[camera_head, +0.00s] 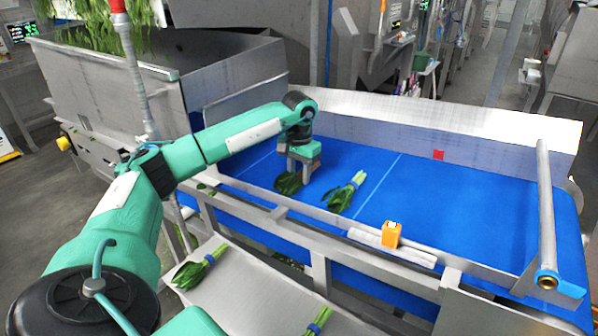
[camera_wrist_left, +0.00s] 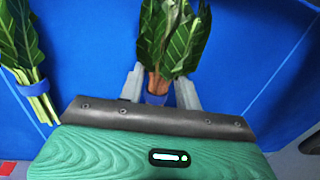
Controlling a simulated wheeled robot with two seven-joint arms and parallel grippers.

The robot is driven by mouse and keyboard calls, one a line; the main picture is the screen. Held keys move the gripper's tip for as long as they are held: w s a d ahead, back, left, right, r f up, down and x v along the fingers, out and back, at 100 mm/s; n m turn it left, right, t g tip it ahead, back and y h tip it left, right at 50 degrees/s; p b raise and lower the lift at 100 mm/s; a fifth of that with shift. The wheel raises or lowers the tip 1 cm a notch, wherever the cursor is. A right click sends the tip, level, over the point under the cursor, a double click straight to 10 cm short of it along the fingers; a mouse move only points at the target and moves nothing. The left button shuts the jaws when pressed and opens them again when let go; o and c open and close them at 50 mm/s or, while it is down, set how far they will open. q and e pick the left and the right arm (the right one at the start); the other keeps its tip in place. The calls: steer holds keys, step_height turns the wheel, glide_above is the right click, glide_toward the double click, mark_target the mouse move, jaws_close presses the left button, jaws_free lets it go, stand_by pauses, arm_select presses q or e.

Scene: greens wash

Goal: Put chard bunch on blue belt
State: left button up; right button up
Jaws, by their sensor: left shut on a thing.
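My left gripper (camera_head: 302,172) is over the blue belt (camera_head: 460,205), pointing down. It is shut on the chard bunch (camera_head: 287,184), which has dark green leaves, low at the belt; I cannot tell whether it touches. In the left wrist view the chard bunch (camera_wrist_left: 172,40) shows reddish stems and a blue band between the two fingers of the left gripper (camera_wrist_left: 160,88). My right gripper is not in view.
Another leafy bunch (camera_head: 345,192) with pale stems lies on the belt just right of the gripper. More bunches (camera_head: 200,267) lie on the metal shelf in front. An orange box (camera_head: 390,234) sits on the near rail. The belt's right side is clear.

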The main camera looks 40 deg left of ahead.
mark_target(299, 173)
arm_select(q)
steer(key=o, duration=1)
steer(key=shift+f, duration=0.1)
steer(key=shift+r, duration=0.25)
step_height(299, 173, up, 7)
steer(key=b, duration=0.4)
steer(key=shift+f, duration=0.2)
step_height(299, 173, up, 5)
steer(key=shift+r+b, duration=0.1)
steer(key=shift+b, duration=0.45)
